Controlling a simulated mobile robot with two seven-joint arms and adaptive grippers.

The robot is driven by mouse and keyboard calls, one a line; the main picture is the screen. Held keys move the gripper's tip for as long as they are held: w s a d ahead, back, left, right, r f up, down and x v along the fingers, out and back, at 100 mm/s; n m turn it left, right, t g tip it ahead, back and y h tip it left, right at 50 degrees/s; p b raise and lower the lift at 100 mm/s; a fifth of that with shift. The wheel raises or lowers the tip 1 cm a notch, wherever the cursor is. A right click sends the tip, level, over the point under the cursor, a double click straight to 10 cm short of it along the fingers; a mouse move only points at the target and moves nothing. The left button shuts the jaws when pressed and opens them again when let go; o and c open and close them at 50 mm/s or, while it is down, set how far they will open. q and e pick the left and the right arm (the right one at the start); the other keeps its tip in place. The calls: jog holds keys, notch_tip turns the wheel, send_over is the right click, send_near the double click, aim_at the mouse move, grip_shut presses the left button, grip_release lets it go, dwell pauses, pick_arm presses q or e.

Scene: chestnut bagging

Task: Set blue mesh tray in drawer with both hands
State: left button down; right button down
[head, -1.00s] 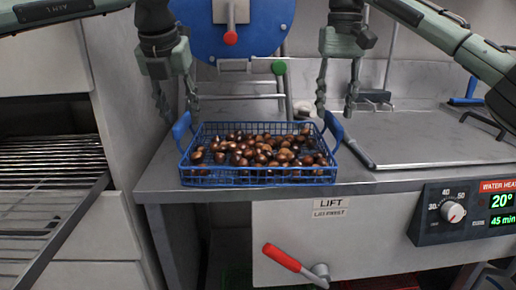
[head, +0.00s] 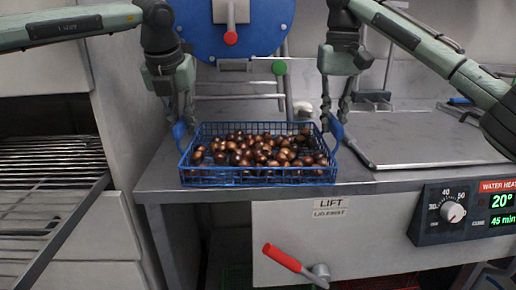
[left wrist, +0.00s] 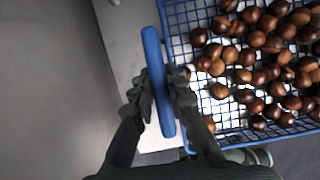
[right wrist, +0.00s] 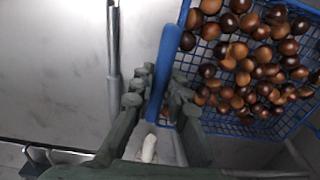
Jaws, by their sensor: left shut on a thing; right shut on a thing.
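The blue mesh tray (head: 259,178) stands on the grey counter, filled with brown chestnuts (head: 262,150). It has a blue handle at each end. My left gripper (head: 181,122) is shut on the tray's left handle, and the handle (left wrist: 157,80) lies between its fingers in the left wrist view. My right gripper (head: 335,120) is shut on the right handle, and that handle (right wrist: 163,75) lies between its fingers in the right wrist view. An open drawer with a wire rack (head: 50,165) is at the left, lower than the counter.
A grey cabinet side (head: 125,110) stands between the drawer and the counter (head: 165,180). A red-handled lever (head: 290,262) sits on the lift panel below. A heater control box (head: 465,212) is at the right. A blue round machine (head: 230,30) is behind.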

pick_arm(q)
jog(key=shift+r, duration=0.15)
pick_arm(e)
jog(key=shift+r, duration=0.15)
